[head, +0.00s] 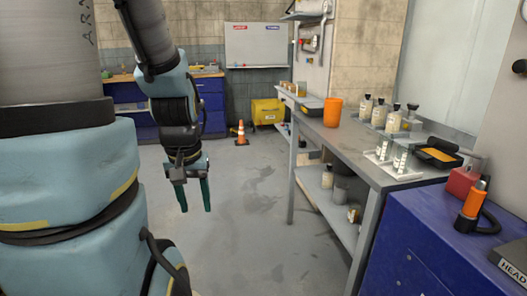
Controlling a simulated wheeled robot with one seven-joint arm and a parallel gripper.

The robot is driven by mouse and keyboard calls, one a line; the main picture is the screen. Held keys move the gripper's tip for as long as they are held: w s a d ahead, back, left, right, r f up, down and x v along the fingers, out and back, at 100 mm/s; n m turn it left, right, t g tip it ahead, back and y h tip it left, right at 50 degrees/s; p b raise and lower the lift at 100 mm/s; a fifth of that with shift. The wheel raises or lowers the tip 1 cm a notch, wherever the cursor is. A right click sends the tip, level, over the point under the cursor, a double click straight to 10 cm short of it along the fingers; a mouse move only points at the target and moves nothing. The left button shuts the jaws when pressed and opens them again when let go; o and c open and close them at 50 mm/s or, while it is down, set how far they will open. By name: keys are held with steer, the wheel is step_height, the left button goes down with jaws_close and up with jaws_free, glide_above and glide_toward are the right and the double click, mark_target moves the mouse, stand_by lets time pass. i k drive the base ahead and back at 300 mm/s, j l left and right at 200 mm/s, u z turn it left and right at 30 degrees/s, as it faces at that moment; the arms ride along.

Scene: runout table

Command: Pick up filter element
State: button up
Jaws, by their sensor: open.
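My gripper (194,208) hangs in open air left of the middle in the head view, fingers pointing down. Its jaws are open with nothing between them. It is well left of the grey runout table (350,150) and apart from it. I cannot tell for sure which thing is the filter element. An upright orange cylinder (333,112) stands at the table's far end. Several bottles (393,121) with dark caps stand behind a clear-topped white rack (384,153) near the table's right side.
A traffic cone (241,133) stands behind. The middle floor is clear.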

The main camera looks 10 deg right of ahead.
mark_target(328, 173)
steer(key=i, duration=1.95)
steer(key=i+z, duration=0.15)
steer(key=i, duration=0.3)
steer(key=i+j+z, duration=0.15)
steer(key=i, duration=0.35)
steer(key=i+j+z, duration=0.2)
steer(key=i, duration=0.25)
steer(key=z, duration=1.4)
